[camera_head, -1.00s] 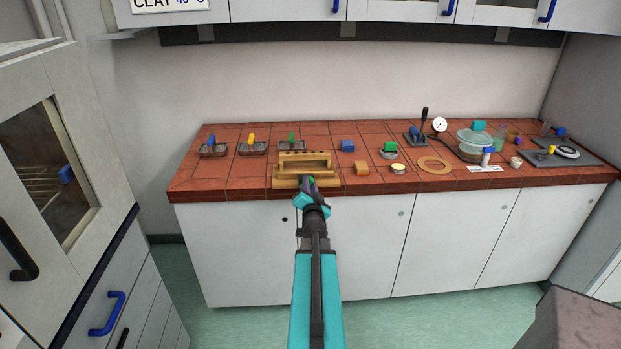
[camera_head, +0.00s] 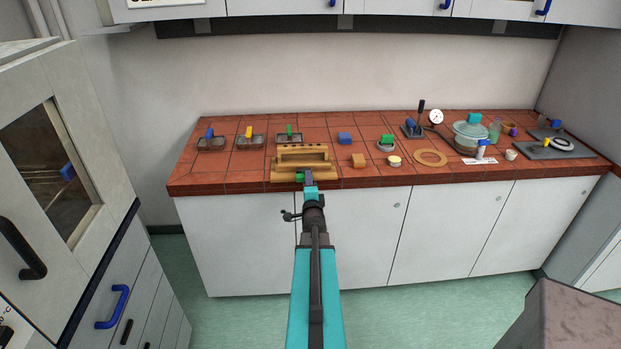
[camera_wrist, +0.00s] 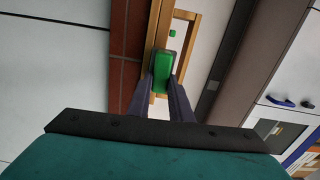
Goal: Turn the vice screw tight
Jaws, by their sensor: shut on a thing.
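The vice (camera_head: 303,172) is a tan block with a raised frame, at the front edge of the tiled bench. Its green screw handle (camera_head: 299,177) sticks out at the front, largely hidden behind my wrist. In the wrist view the green handle (camera_wrist: 162,72) lies between the two dark fingers, with the tan vice (camera_wrist: 184,14) just beyond it. My gripper (camera_wrist: 162,80) is shut on the green handle. In the head view my gripper (camera_head: 306,177) is in front of the vice, and the screw itself is hidden.
Small trays with coloured handles (camera_head: 249,141) stand behind and left of the vice. A cabinet (camera_head: 60,180) stands at left. Free floor lies before the bench.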

